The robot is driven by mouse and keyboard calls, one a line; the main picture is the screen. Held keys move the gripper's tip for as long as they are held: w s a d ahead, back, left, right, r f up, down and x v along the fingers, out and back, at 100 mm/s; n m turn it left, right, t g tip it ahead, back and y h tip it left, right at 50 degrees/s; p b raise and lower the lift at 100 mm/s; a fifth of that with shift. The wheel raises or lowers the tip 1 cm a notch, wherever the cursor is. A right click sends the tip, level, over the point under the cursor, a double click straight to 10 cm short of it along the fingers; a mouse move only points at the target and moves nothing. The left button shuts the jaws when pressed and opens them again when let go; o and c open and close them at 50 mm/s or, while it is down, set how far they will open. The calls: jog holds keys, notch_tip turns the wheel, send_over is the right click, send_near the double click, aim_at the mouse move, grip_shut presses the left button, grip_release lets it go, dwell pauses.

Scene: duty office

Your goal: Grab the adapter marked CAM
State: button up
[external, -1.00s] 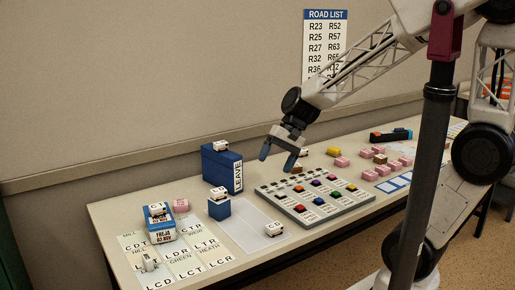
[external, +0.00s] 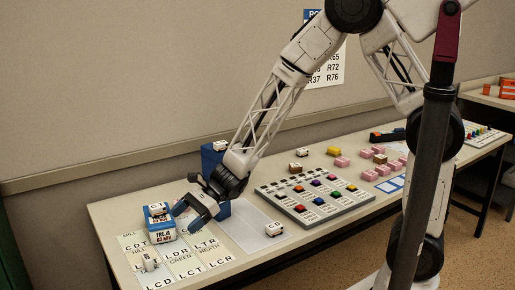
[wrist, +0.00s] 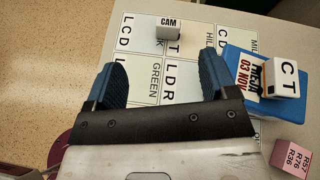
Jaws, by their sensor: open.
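The white adapter marked CAM (wrist: 168,29) stands on the lettered cards at the top of the wrist view, ahead of my fingers. A small white adapter at the front left of the table (external: 149,262) in the external view appears to be the same one; its mark is unreadable there. My gripper (wrist: 160,80) is open and empty, its two blue fingers spread over the cards, apart from the adapter. In the external view my gripper (external: 188,215) hangs just right of the blue FREJA box, behind and to the right of the adapter.
A white adapter marked CT (wrist: 286,78) sits on the blue FREJA box (external: 163,230), close to my fingers. A pink block (wrist: 290,157) is nearby. Another white adapter (external: 273,229) lies to the right, before the button panel (external: 310,202). My arm partly hides the LEAVE box (external: 211,158).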

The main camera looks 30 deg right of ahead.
aim_at(147, 256)
jog(key=a+f+m, duration=0.1)
jog(key=a+f, duration=0.2)
jog(key=a+f+m+t, duration=0.1)
jog(key=a+f+m, duration=0.1)
jog(key=a+f, duration=0.1)
jog(key=shift+w+a+f+m+y, duration=0.15)
jog(key=shift+f+m+y, duration=0.15)
jog(key=shift+f+y, duration=0.15)
jog(key=shift+x, duration=1.25)
jog(key=shift+a, duration=0.1)
jog(key=shift+x, duration=2.5)
jog(key=shift+r, duration=0.1)
jog(key=c, duration=1)
jog(key=shift+r, duration=0.15)
